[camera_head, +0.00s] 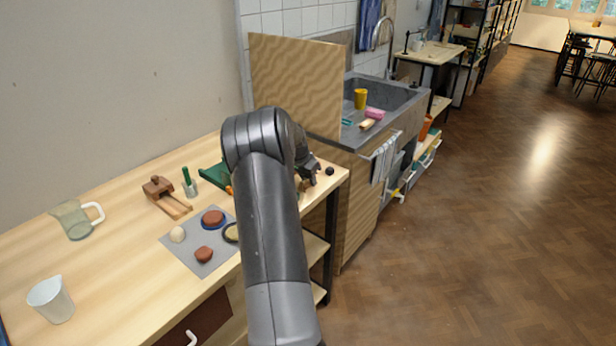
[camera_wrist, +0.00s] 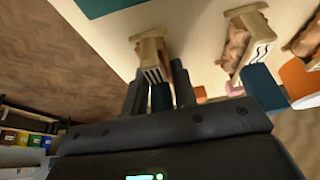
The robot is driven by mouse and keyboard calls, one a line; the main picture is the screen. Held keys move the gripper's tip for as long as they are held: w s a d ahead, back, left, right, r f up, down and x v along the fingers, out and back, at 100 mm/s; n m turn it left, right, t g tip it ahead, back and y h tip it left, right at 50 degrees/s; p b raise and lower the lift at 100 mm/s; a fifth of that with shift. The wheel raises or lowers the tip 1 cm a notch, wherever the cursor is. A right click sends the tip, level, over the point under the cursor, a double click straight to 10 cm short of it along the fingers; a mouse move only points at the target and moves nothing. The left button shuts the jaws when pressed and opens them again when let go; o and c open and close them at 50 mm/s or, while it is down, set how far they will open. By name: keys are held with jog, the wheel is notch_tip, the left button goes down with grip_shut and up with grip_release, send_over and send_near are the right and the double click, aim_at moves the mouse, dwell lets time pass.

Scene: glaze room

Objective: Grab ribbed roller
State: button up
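My gripper (camera_head: 308,172) is low over the right end of the wooden table, mostly behind my own arm in the head view. In the wrist view its two dark fingers (camera_wrist: 158,84) stand apart, one on each side of a blue piece and a pale wooden piece with dark stripes (camera_wrist: 152,58). I cannot tell whether the fingers touch them. A similar striped wooden piece (camera_wrist: 245,45) lies to the right, and a third brown piece (camera_wrist: 304,40) is cut by the frame edge. I cannot make out for certain which is the ribbed roller.
On the table are a grey mat (camera_head: 181,247) with clay pieces, a wooden tool (camera_head: 166,194), a glass jug (camera_head: 76,219), a white cup (camera_head: 51,299) and a dark ball (camera_head: 329,171). A tall wooden panel (camera_head: 295,80) and sink (camera_head: 385,95) stand behind. The floor at right is clear.

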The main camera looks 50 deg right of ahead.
grip_shut()
